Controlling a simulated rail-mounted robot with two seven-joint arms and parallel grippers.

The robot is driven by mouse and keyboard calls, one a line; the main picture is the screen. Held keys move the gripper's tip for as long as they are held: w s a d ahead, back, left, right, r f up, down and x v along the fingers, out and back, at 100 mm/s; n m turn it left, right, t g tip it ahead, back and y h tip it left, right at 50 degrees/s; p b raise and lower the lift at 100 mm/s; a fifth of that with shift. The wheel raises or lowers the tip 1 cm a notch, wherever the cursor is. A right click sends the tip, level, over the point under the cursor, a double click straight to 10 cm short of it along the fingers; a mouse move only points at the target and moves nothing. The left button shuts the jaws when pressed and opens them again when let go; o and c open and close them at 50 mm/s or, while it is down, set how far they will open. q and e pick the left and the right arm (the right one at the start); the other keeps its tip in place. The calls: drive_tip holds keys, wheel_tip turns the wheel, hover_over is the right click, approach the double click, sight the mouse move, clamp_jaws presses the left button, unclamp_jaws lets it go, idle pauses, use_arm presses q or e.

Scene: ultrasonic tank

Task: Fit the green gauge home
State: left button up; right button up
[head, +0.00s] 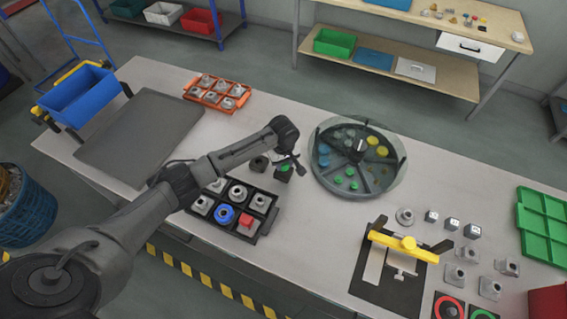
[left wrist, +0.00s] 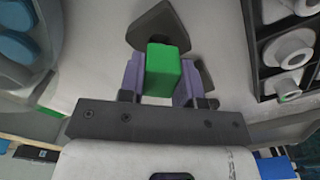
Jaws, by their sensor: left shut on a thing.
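The green gauge (left wrist: 163,72) is a green block held between the two purple-lined fingers of my left gripper (left wrist: 160,82) in the left wrist view. In the head view the left gripper (head: 287,166) is low over the table, between the black tray and the round carousel, with green (head: 284,169) showing at its fingertips. A dark grey piece (left wrist: 158,24) shows behind and beside the gauge in the left wrist view. I cannot tell whether the gauge touches it. My right gripper is not in view.
The round divided carousel (head: 323,181) stands just right of the gripper. A black tray (head: 263,232) of grey fittings, with a blue ring and a red block, lies at its front left. A small dark block (head: 258,163) stands beside it. A yellow-handled fixture (head: 400,243) is further right.

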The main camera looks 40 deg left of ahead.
use_arm(q)
drive_tip(key=shift+f, duration=0.25)
idle(0.3)
drive_tip(key=shift+f, duration=0.5)
idle(0.4)
drive_tip(key=shift+f, duration=0.35)
idle(0.4)
idle(0.7)
idle(0.8)
drive_tip(key=shift+f+p, duration=0.1)
drive_tip(key=shift+p, duration=0.25)
idle(0.4)
idle(0.8)
idle(0.7)
